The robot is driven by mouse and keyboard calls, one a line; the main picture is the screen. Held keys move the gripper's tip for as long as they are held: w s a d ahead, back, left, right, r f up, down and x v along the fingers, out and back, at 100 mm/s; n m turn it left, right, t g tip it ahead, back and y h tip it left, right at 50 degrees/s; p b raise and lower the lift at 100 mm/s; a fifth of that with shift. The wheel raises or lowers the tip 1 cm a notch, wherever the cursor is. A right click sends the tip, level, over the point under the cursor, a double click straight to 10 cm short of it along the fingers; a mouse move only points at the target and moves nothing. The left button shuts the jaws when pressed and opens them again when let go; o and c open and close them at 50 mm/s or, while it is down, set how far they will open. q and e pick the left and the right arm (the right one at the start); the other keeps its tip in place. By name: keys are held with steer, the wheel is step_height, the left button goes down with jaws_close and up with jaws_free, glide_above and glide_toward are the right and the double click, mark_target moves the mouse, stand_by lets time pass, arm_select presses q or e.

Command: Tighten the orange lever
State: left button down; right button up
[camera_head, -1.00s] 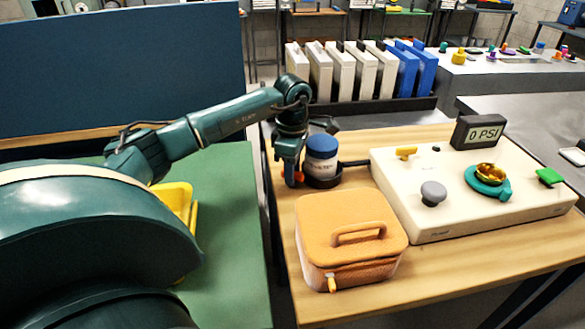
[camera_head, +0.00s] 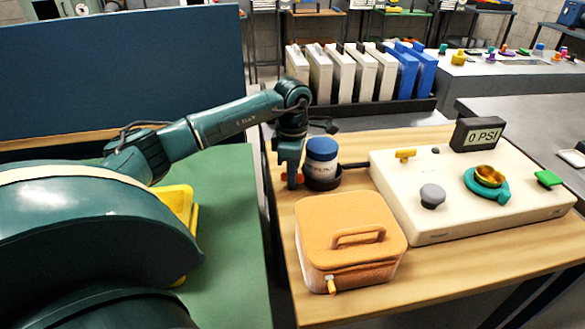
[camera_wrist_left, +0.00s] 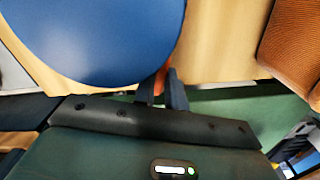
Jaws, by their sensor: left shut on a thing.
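The orange lever (camera_head: 299,178) shows as a small piece at the table's left edge, beside the blue-capped bottle. My left gripper (camera_head: 291,182) reaches down over it from above, with its fingers closed around it; bits of orange show on both sides of the fingers. In the left wrist view the lever (camera_wrist_left: 169,76) is a small orange strip between the dark fingers (camera_wrist_left: 162,90). Most of the lever is hidden by the fingers. My right gripper is not in view.
The bottle (camera_head: 321,158) stands in a black holder (camera_head: 325,183) right next to my left gripper. An orange lidded case (camera_head: 320,220) is in front. A yellow bin (camera_head: 178,205) is on the left.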

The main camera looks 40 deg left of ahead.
arm_select(q)
steer(key=n+p, duration=0.1)
steer(key=n, duration=0.3)
steer(key=c, duration=1.4)
jaws_free()
steer(key=shift+c, duration=0.2)
step_height(320, 180, up, 13)
steer(key=shift+p, duration=0.4)
steer(key=shift+r, duration=0.1)
